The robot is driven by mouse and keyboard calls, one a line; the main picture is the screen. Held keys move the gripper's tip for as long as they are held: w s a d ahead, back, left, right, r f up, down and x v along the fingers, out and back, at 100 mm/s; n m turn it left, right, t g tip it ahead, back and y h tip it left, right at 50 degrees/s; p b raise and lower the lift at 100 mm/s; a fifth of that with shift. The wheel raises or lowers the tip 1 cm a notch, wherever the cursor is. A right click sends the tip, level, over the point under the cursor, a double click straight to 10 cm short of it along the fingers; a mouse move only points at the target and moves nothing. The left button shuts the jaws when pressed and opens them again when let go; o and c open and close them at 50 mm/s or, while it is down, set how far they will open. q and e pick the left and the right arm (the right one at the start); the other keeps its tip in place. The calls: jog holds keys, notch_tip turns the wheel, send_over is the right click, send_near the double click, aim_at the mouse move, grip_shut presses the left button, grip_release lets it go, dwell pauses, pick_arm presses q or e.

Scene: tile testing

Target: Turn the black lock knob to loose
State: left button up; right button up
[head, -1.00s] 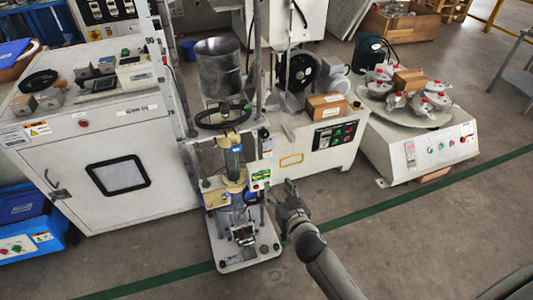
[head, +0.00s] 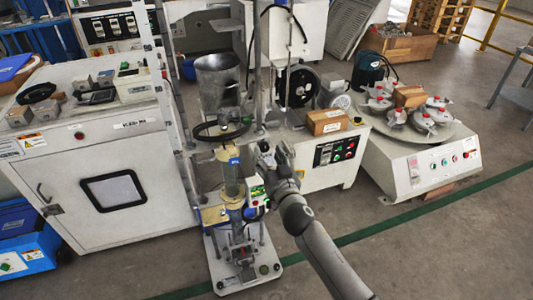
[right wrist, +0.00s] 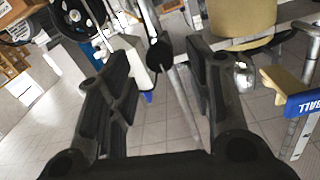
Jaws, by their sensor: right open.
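A tall test stand (head: 228,185) with a blue-and-yellow column and a black handwheel (head: 222,130) stands in the middle of the head view. My right gripper (head: 266,156) is raised beside its upright, to the right of the column. In the right wrist view the gripper (right wrist: 158,78) is open, with one black finger on each side. A rounded black part, which looks like the lock knob (right wrist: 159,56), shows between and beyond the fingers. Contact with it cannot be made out. In the head view I cannot pick out the knob near the gripper. My left gripper is not in view.
A white cabinet (head: 85,180) stands at the left. A white machine with a round plate (head: 440,170) is at the right. The floor at front right is clear.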

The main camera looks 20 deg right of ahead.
aim_at(264, 147)
jog(key=shift+w, duration=1.25)
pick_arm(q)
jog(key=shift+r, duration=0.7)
pick_arm(e)
jog(key=c, duration=1.1)
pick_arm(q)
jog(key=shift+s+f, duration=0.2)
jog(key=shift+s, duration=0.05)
pick_arm(e)
jog(key=shift+o, duration=0.2)
